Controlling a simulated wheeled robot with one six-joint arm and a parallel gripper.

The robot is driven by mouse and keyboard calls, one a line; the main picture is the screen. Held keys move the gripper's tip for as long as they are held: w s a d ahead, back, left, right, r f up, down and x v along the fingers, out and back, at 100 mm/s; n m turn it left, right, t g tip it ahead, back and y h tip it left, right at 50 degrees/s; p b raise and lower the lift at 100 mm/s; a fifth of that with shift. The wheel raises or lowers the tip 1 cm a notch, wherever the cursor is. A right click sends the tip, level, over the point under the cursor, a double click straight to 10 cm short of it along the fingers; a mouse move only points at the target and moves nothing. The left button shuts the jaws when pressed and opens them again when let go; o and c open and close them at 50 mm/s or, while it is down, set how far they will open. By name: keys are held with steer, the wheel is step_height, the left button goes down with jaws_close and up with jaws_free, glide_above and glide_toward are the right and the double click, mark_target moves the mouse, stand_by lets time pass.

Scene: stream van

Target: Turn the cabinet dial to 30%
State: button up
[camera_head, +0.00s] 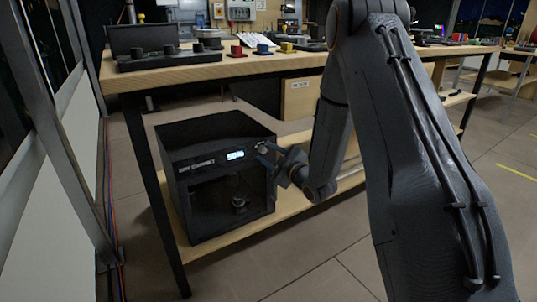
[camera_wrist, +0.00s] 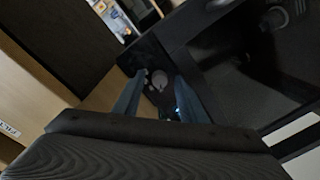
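The cabinet (camera_head: 222,132) is a black box with a dark front window, standing on the lower shelf of the workbench. Its lit display (camera_head: 235,155) is too small to read surely. My gripper (camera_head: 268,160) is in front of the panel's right end. In the wrist view the dial (camera_wrist: 160,79) lies between the two blue-grey fingers of my gripper (camera_wrist: 158,88), which stand apart. I cannot tell whether they touch it.
The wooden benchtop (camera_head: 190,74) is above the cabinet, with a black control box (camera_head: 155,52) and coloured blocks on it. A dark bench leg (camera_head: 150,180) stands left of the cabinet. Open tiled floor (camera_head: 320,265) lies in front.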

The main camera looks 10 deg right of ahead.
steer(key=p+v, duration=0.2)
steer(key=v, duration=0.5)
steer(key=shift+s, duration=0.35)
